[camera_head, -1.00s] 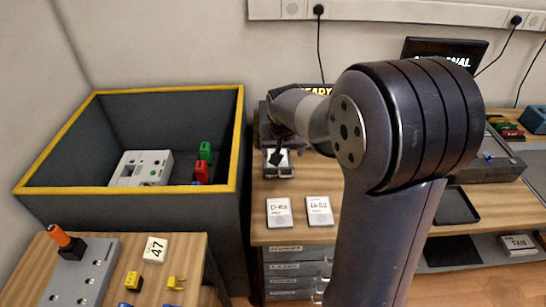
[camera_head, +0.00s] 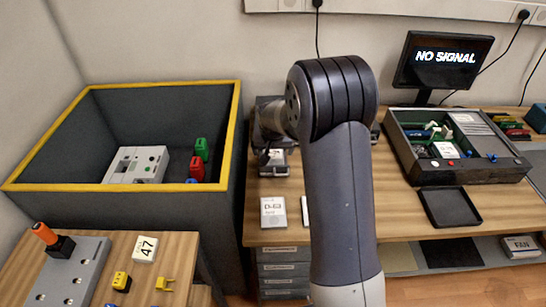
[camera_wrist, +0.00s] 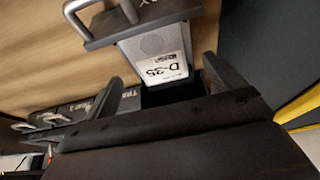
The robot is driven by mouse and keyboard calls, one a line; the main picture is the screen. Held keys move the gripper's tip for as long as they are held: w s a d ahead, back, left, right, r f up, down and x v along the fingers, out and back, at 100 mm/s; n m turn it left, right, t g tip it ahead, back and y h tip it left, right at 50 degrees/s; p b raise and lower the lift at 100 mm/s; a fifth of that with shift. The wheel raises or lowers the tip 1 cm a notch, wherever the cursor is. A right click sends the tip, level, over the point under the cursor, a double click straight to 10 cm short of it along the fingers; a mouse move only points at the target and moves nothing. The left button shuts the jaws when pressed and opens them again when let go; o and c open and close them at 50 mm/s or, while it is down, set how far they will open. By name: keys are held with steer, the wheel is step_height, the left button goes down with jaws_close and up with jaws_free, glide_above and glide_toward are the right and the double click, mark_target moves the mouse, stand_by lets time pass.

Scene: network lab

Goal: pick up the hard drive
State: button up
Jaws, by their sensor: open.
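A silver hard drive (camera_wrist: 152,46) with a white label reading D-35 shows in the wrist view. My gripper (camera_wrist: 165,88) is open, with one finger on each side of the drive's near end; I see no clear contact. In the head view, my gripper end is by a dark unit on the desk's left part, mostly hidden by my arm. Another labelled drive (camera_head: 273,212) lies flat near the desk's front edge, and one beside it (camera_head: 305,211) is largely covered by my arm.
A deep dark bin with a yellow rim (camera_head: 236,130) stands to the left. An open equipment case (camera_head: 462,172) and a black tray (camera_head: 450,207) are on the right. A NO SIGNAL monitor (camera_head: 443,62) stands behind. Drawers (camera_head: 284,272) are below the desk.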

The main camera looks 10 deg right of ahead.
mark_target(273, 158)
steer(key=shift+x, duration=1.45)
steer(key=c, duration=1.2)
